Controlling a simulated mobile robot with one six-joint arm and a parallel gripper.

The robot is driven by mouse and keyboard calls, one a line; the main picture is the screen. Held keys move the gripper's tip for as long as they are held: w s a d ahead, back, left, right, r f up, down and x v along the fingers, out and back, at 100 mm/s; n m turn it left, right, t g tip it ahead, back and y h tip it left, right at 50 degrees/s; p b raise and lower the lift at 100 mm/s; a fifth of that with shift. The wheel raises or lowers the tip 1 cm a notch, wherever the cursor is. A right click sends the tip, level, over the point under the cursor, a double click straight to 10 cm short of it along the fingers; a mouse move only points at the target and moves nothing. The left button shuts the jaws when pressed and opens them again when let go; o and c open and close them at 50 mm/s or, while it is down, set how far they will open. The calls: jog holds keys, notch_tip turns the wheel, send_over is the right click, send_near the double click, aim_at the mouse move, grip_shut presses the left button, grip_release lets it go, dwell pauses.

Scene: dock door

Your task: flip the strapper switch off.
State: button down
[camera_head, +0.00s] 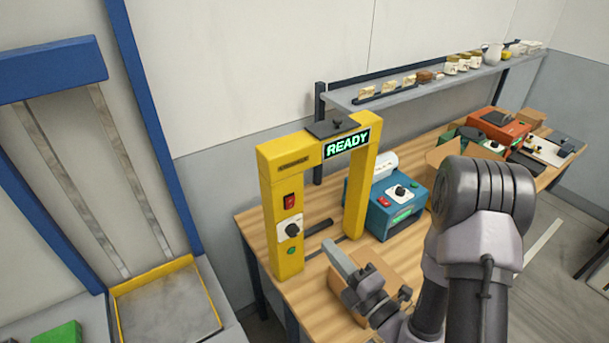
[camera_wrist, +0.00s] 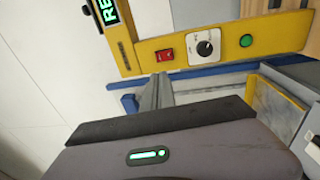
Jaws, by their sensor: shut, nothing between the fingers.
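The strapper (camera_head: 282,212) is a yellow arch on the wooden table with a lit green READY display (camera_head: 347,143). Its left post carries a red rocker switch (camera_head: 289,201), a dial (camera_head: 290,228) and a green light (camera_head: 291,251). In the wrist view the post appears sideways, with the red switch (camera_wrist: 165,54), dial (camera_wrist: 205,48) and green light (camera_wrist: 246,40) in a row. My gripper (camera_head: 331,249) is shut and empty, to the right of the switch post and lower in the head view. Its fingertips (camera_wrist: 160,80) appear just below the switch in the wrist view, apart from it.
A teal box with a dial (camera_head: 399,198) stands right of the arch. A cardboard box (camera_head: 372,265) lies partly behind my gripper. An orange machine (camera_head: 492,130) stands farther back on the wooden table (camera_head: 258,222). A wall shelf (camera_head: 430,86) holds small items above.

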jog(key=b, duration=0.7)
send_near(292, 200)
jog(key=x, duration=0.5)
jog(key=shift+w+a+r, duration=0.15)
jog(key=shift+w+a, duration=0.05)
jog(key=shift+a, duration=0.1)
jog(key=shift+w+a, duration=0.35)
jog(key=shift+w, duration=0.2)
